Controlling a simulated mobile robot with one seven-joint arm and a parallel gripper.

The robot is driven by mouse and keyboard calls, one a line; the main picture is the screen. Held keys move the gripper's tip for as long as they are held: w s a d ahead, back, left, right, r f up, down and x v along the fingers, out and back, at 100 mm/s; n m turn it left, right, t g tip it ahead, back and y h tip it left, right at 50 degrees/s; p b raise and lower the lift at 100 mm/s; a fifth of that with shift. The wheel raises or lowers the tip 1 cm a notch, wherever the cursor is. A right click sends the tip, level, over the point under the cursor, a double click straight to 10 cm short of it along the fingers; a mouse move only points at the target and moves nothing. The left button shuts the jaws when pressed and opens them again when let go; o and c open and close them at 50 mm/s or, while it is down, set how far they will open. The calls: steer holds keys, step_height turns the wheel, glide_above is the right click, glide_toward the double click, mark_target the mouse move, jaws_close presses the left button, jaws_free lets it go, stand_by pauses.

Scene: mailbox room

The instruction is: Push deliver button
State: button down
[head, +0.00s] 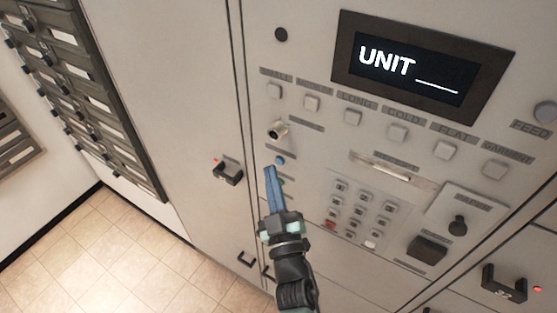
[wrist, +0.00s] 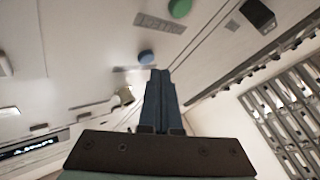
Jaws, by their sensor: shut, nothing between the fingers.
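The upright panel has a round blue button (head: 279,160) and a green button (head: 281,182) just below it, partly hidden by my gripper. I cannot read the labels beside them, so I cannot tell which one is the deliver button. My gripper (head: 271,169) is shut and empty, its blue fingers pointing up at the panel close to the blue button. In the wrist view the blue button (wrist: 146,57) sits just beyond the fingertips, and the green button (wrist: 180,8) is farther off at the top. I see no clear contact with either button.
The panel has a dark display (head: 422,74) reading "UNIT", a row of square buttons (head: 352,117), a round metal knob (head: 277,130) and a keypad (head: 357,214). A black handle (head: 227,173) juts out left of the gripper. Mailboxes (head: 85,90) line the left wall.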

steer(key=s+a, duration=0.1)
steer(key=s, duration=0.1)
steer(key=s+a, duration=0.2)
stand_by(0.3)
